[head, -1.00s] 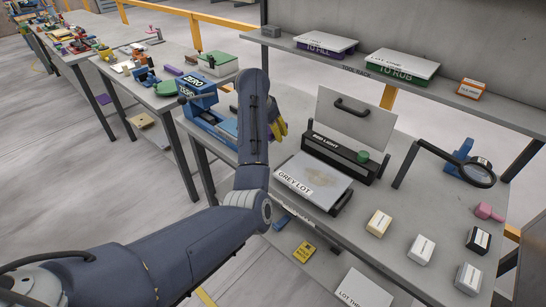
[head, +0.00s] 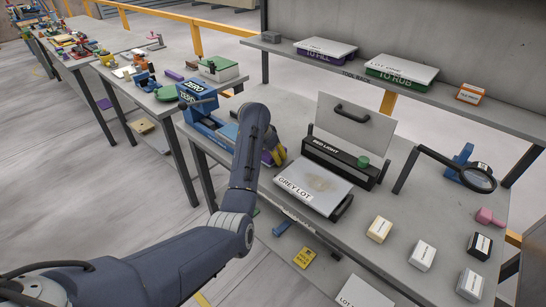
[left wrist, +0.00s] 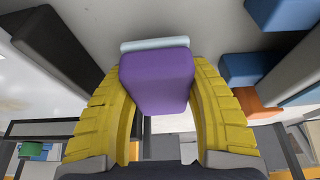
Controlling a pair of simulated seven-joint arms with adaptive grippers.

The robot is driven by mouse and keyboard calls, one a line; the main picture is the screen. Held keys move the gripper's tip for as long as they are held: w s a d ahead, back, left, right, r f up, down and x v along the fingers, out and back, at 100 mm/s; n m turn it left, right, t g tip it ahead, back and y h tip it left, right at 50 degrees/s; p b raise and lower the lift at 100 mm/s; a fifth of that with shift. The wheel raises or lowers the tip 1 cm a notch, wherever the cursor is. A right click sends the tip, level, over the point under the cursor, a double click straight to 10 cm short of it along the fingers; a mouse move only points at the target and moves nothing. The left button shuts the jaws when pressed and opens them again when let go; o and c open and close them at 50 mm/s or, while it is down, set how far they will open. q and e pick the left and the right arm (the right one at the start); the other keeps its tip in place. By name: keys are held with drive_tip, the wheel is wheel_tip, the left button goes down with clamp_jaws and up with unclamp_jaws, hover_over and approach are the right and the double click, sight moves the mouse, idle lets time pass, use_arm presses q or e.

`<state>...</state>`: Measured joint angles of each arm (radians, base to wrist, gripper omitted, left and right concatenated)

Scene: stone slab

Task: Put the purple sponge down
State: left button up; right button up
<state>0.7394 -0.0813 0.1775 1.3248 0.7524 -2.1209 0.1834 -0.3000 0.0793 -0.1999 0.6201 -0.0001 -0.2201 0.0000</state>
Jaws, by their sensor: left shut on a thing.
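The purple sponge (left wrist: 158,80) is between the two yellow fingers of my left gripper in the left wrist view, and the fingers press on its sides. A pale blue strip (left wrist: 155,43) shows along its far edge; I cannot tell if it is part of the sponge. In the head view my left gripper (head: 275,153) is largely hidden behind my own forearm, over the bench between the blue vise and the grey lot tray. Only a little purple shows there. I cannot tell whether the sponge touches the bench. My right gripper is not in view.
The blue vise (head: 197,90) stands left of the gripper. The grey lot tray (head: 318,208) and the black red-light box (head: 340,160) are to its right. A magnifier (head: 478,176) and several small boxes stand farther right. Bare bench (head: 400,205) lies between.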

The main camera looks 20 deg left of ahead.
use_arm(q)
drive_tip(key=shift+f, duration=0.35)
drive_tip(key=shift+s+f, duration=0.1)
drive_tip(key=shift+f, duration=0.55)
drive_tip(key=o, duration=1)
drive_tip(key=shift+f, duration=0.15)
drive_tip(key=shift+r, duration=0.2)
drive_tip(key=shift+w+v, duration=0.15)
drive_tip(key=shift+v, duration=4.35)
drive_tip(key=shift+w+v, duration=0.1)
drive_tip(key=shift+v, duration=4.4)
drive_tip(key=shift+a+r, duration=0.1)
